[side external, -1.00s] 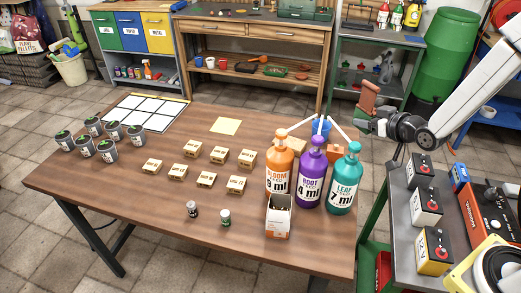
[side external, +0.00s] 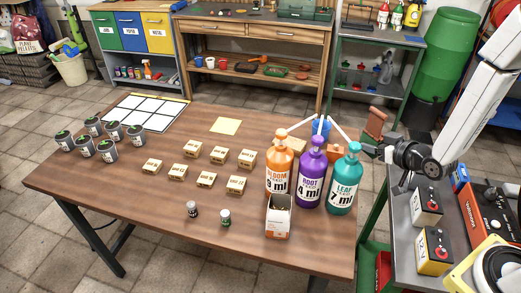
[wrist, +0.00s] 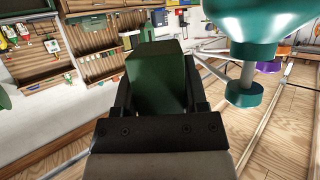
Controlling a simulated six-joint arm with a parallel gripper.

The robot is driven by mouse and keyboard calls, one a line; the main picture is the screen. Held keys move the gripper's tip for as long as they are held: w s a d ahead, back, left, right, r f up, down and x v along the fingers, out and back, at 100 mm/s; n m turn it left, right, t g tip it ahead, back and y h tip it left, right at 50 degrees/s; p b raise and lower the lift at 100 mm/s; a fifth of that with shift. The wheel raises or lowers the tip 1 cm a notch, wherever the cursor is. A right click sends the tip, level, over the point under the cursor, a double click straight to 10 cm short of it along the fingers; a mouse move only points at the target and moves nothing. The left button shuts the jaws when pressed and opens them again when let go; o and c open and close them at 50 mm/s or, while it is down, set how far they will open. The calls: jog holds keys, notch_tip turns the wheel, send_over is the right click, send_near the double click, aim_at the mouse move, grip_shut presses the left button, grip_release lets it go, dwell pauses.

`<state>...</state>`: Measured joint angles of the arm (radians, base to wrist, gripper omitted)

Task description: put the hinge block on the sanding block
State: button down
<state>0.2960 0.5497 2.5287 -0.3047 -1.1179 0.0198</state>
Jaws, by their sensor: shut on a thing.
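My gripper (side external: 370,146) is at the right end of the table, just right of the teal pump bottle. It is shut on a block, taken to be the hinge block (side external: 375,122), held up and slightly tilted. The block looks reddish-brown in the side view; in the wrist view, the hinge block (wrist: 160,80) shows a dark green face between the fingers. I cannot clearly identify the sanding block.
Orange (side external: 279,168), purple (side external: 311,180) and teal (side external: 343,185) pump bottles stand close by. The teal bottle's pump (wrist: 246,60) looms at upper right in the wrist view. Several labelled wooden blocks and dark jars occupy the table's left.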

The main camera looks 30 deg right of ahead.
jog(key=shift+w+d+r, duration=0.25)
jog(key=shift+d+r, duration=0.55)
jog(key=shift+r, duration=0.3)
jog(key=d+r+m+h, duration=0.2)
jog(key=d+r, duration=0.1)
jog(key=r, duration=0.2)
jog(key=a+n+g+y, duration=0.2)
jog(key=a+n+y, duration=0.7)
jog(key=a, duration=0.8)
jog(key=s+a+f, duration=0.2)
jog(key=s+f, duration=0.1)
jog(key=f, duration=0.4)
jog(key=s+a+f, duration=0.3)
jog(key=s+f, duration=0.1)
jog(key=f, duration=0.4)
jog(key=shift+s+a, duration=0.15)
jog(key=shift+a, duration=0.15)
jog(key=shift+f, duration=0.15)
jog(key=shift+f, duration=2.85)
jog(key=shift+f, duration=0.15)
